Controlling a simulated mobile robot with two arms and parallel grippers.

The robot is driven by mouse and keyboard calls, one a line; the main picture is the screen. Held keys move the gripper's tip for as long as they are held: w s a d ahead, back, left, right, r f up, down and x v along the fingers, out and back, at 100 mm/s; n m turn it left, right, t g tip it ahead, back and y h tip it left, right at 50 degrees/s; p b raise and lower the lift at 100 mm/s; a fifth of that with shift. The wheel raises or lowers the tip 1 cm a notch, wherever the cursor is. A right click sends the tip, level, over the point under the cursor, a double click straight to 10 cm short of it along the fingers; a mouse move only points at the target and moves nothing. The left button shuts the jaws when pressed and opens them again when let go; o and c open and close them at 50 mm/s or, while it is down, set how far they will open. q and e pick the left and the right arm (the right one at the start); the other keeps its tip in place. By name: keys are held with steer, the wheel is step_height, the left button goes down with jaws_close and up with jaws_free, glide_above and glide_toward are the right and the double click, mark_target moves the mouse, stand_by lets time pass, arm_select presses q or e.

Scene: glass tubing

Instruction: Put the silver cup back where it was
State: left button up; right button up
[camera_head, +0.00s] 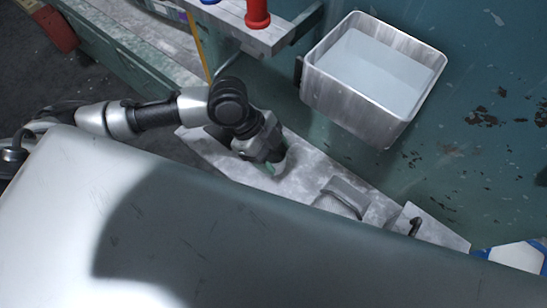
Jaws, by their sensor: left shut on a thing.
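My left gripper (272,163) reaches in from the left, low over a narrow worn grey ledge (310,177). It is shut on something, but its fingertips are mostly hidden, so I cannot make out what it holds. A bit of green shows at its tip. I cannot clearly pick out the silver cup in this view. My right gripper is not in view.
A square metal basin (323,95) with a pale grey inside is at the teal wall. A grey curved piece (343,197) and a dark hook-like fitting (416,226) are along the ledge. A red cylinder (257,14) is on an upper shelf (236,27).

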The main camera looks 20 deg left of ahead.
mark_target(273, 160)
arm_select(q)
step_height(273, 160, down, 3)
steer(key=shift+w+p, duration=0.1)
steer(key=shift+p, duration=0.3)
steer(key=shift+f, duration=0.55)
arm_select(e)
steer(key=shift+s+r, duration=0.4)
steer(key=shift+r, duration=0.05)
arm_select(q)
steer(key=shift+f, duration=0.1)
steer(key=o, duration=1)
steer(key=shift+c, duration=0.2)
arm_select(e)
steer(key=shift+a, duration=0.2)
arm_select(q)
steer(key=shift+r, duration=0.2)
steer(key=b+v, duration=0.1)
steer(key=v, duration=1)
steer(key=shift+a+r+b, duration=0.2)
steer(key=shift+r+b, duration=0.1)
steer(key=shift+r, duration=0.05)
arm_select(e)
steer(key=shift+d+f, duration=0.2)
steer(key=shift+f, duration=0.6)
